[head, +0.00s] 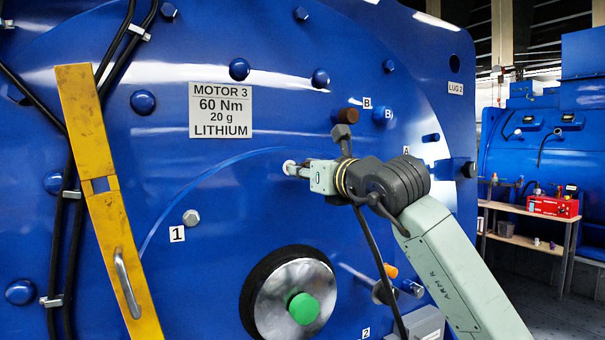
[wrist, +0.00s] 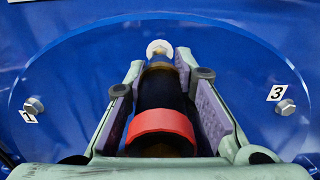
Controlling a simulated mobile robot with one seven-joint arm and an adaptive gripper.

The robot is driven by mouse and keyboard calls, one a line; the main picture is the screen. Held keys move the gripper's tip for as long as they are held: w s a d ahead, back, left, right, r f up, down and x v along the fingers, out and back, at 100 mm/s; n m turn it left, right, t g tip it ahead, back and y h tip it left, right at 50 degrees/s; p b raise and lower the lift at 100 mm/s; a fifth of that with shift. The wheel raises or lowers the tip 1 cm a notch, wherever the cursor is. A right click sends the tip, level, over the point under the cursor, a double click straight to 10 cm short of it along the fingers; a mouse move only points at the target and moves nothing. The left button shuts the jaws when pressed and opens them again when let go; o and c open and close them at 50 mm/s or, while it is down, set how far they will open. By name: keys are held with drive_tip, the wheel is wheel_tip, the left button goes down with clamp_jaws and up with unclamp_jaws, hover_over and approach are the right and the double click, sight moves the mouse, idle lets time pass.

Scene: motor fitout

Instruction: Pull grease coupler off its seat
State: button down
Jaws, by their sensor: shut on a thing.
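In the wrist view, a dark cylinder with a red collar (wrist: 160,128), which I take to be the grease coupler, lies lengthwise between the two pads of my gripper (wrist: 160,78). The gripper is shut on it. Beyond the pads are a brass-coloured neck and a pale hex-like end (wrist: 160,48) against the blue motor face. I cannot tell whether that end touches the coupler's tip or is part of it. In the head view, my gripper (head: 312,174) points left at the motor face, with a short pale end (head: 289,167) ahead of it. The coupler's body is mostly hidden there.
The blue motor (head: 215,175) fills the left and middle, with a bolt marked 1 (head: 190,217). A yellow bar (head: 107,215) and black cables stand at left. A green-capped hub (head: 304,309) sits below my gripper. A bench with a red box (head: 553,207) is far right.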

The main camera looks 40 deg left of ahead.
drive_tip(key=shift+b+v, duration=0.55)
drive_tip(key=shift+v, duration=0.85)
drive_tip(key=b+v, duration=0.5)
drive_tip(key=v, duration=1.7)
drive_tip(key=shift+f, duration=0.1)
idle(0.3)
